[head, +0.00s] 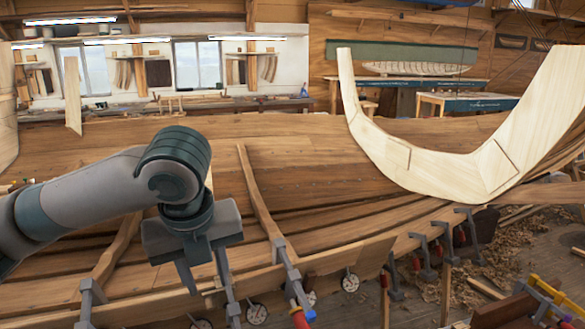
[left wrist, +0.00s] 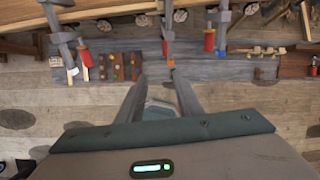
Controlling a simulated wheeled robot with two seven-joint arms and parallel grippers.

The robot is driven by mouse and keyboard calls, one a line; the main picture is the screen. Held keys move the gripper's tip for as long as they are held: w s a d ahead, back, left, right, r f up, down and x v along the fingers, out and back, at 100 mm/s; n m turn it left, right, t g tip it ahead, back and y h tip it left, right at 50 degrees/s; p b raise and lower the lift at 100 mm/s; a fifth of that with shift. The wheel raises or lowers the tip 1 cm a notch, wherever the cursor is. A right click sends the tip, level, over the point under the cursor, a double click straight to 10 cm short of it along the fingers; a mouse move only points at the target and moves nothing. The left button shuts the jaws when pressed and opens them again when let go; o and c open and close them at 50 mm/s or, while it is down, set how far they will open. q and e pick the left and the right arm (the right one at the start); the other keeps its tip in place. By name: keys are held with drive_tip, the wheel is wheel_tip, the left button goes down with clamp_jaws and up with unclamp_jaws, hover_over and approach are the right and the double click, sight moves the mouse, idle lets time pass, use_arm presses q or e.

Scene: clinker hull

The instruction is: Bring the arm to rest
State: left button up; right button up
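My left arm (head: 85,197) reaches in from the left in the head view. Its gripper (head: 208,282) points down in front of the planked hull (head: 330,160), near the clamped plank edge. In the left wrist view the gripper's two fingers (left wrist: 160,84) stand apart with nothing held between them. Whether the fingers touch the hull or clamps cannot be told. My right gripper is not in view.
Clamps (head: 283,255) with red handles and round dials line the hull's lower edge, close to the left gripper. A pale curved frame (head: 430,165) rises at the right. Shavings (head: 440,290) lie on the floor at lower right. Benches and windows stand behind.

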use_arm(q)
drive_tip(key=s+d+f+n+h, duration=0.2)
drive_tip(key=d+f+n, duration=0.15)
drive_tip(key=f, duration=0.45)
drive_tip(key=s+d+f+n+h, duration=0.25)
drive_tip(key=f+n, duration=0.25)
drive_tip(key=f, duration=0.3)
drive_tip(key=s+d+f+n+h, duration=0.15)
drive_tip(key=d+f+n, duration=0.25)
drive_tip(key=f, duration=0.4)
drive_tip(key=s+a+f+n+y, duration=0.5)
drive_tip(key=s+a+f+n, duration=1.2)
drive_tip(key=s+a+f, duration=0.3)
wheel_tip(320, 180, down, 29)
drive_tip(key=s+d+g, duration=0.2)
drive_tip(key=s, duration=0.1)
drive_tip(key=s+a+f, duration=0.1)
drive_tip(key=s+f, duration=0.7)
drive_tip(key=s+a+f, duration=0.2)
drive_tip(key=s+f, duration=0.7)
drive_tip(key=shift+s+a+m+g, duration=0.25)
drive_tip(key=shift+m+g, duration=0.1)
drive_tip(key=shift+g, duration=0.05)
